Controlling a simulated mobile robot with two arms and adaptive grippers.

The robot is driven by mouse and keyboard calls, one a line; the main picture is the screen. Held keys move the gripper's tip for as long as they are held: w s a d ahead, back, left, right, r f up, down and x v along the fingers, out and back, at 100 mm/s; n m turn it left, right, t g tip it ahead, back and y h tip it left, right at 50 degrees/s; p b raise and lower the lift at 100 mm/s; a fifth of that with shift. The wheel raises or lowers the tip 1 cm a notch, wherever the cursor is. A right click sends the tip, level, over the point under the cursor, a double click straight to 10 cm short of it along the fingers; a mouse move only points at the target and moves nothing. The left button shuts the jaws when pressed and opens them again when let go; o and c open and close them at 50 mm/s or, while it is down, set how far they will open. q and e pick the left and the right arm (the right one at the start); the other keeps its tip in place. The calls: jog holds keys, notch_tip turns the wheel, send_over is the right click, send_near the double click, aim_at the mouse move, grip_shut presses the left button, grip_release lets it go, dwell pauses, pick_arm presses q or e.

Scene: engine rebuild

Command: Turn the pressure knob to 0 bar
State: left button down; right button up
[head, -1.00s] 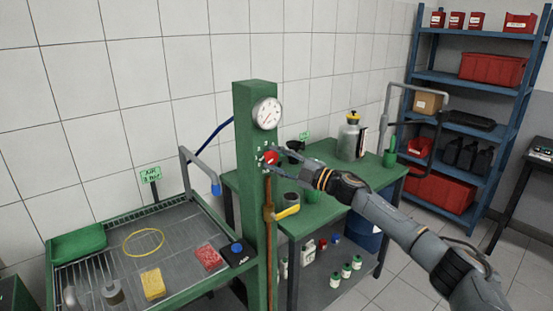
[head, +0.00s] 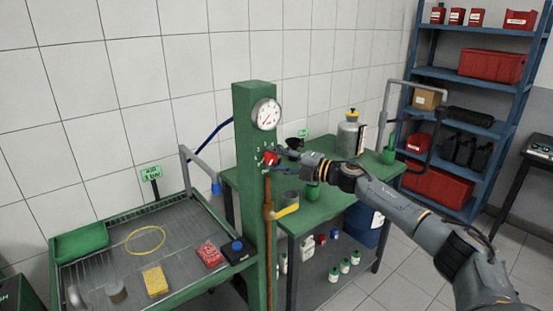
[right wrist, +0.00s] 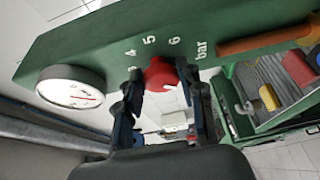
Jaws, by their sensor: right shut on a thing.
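The red pressure knob (head: 271,157) sits on the front of a green post (head: 255,95), below a round white gauge (head: 266,114). My right gripper (head: 275,161) is shut on the knob, one finger on each side. In the right wrist view the knob (right wrist: 160,74) shows between the dark fingers (right wrist: 160,88). The numbers 4, 5, 6 and "bar" are readable around it; the fingers hide part of the scale and the knob's pointer. The gauge (right wrist: 70,88) has a red needle, but its reading is too small to tell. My left gripper is out of view.
A yellow-handled valve (head: 285,211) on a copper pipe (head: 267,245) is just below the knob. A wash tray (head: 190,222) stands left, with a green "AIR" sign (head: 150,172) behind it. A green bench (head: 340,195) and blue shelf (head: 460,80) are at right.

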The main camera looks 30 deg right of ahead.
jog(key=o, duration=1.2)
jog(key=shift+c, duration=0.2)
jog(key=v, duration=1.2)
